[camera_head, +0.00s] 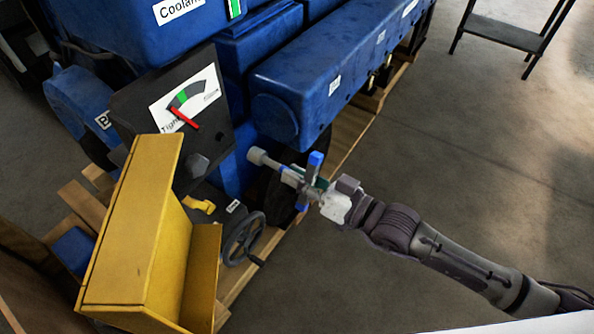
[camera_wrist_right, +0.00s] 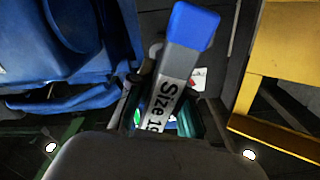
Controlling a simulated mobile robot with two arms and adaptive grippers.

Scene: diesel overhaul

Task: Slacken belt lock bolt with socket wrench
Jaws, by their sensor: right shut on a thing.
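My right gripper (camera_head: 322,195) is shut on the socket wrench (camera_head: 290,176), a grey tool with blue ends. Its pale socket end (camera_head: 257,156) points left towards the engine, in open air to the right of the dark tension panel. In the right wrist view the wrench (camera_wrist_right: 170,85) shows a blue tip and a label starting "Size 1". A dark hex bolt head (camera_head: 198,165), which looks like the belt lock bolt, sits at the panel's lower right, apart from the socket. The gauge (camera_head: 188,97) has its red needle near the "Tight" side. My left gripper is not in view.
A yellow guard (camera_head: 140,235) stands left of the wrench; it also shows in the right wrist view (camera_wrist_right: 285,40). A handwheel (camera_head: 243,238) lies below the panel. The blue engine (camera_head: 300,85) is behind on a wooden pallet.

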